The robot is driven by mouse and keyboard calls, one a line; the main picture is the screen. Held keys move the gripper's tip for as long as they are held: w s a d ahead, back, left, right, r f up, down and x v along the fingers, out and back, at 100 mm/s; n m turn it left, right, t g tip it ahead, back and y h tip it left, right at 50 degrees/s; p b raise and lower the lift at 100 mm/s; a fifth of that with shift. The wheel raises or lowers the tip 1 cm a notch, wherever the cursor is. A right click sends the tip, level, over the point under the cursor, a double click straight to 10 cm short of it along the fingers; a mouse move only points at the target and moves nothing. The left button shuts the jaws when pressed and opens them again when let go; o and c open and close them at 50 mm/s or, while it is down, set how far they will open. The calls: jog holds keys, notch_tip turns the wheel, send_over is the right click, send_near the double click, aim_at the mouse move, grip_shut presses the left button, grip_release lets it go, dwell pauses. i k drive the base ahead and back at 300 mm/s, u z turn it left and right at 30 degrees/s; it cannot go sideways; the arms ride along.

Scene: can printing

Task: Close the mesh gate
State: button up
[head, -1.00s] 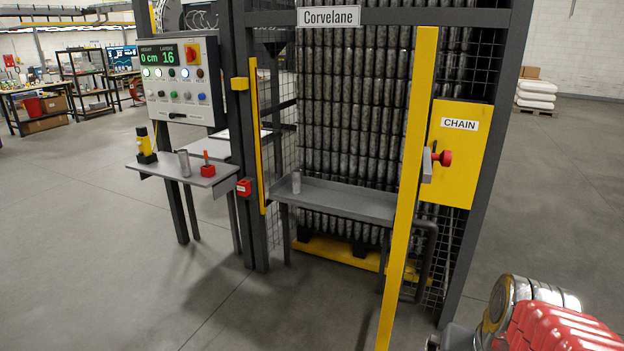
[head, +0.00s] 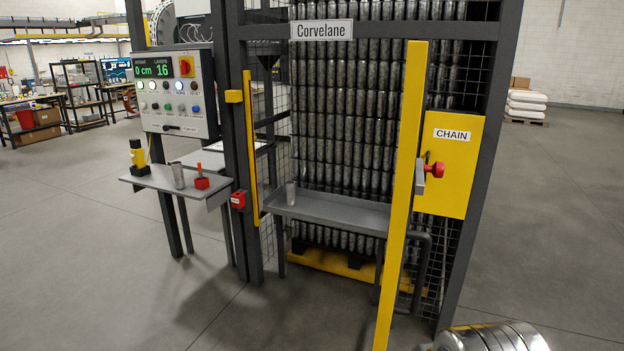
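The mesh gate (head: 400,200) shows as a tall yellow upright at the right of the cage opening, nearer to me than the cage front. It looks swung open and nearly edge-on, so its mesh is hard to tell from the cage mesh behind. A grey latch piece (head: 419,177) sits on or beside this upright, and a dark bent bar (head: 424,265) shows lower down. A thin yellow strip (head: 250,150) runs along the left post of the opening. My gripper is not in view; only a metal part of what looks like my arm shows at the bottom right.
A yellow CHAIN box (head: 450,150) with a red knob (head: 436,169) is right of the gate. A control panel (head: 175,95) and small shelf (head: 165,185) stand left. A grey tray shelf (head: 330,210) spans the opening before stacked cans. The floor in front is clear.

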aim_at(417, 51)
jog(key=z, duration=0.9)
jog(key=k, duration=0.7)
jog(key=u, duration=1.1)
jog(key=i, duration=1)
jog(key=u, duration=0.1)
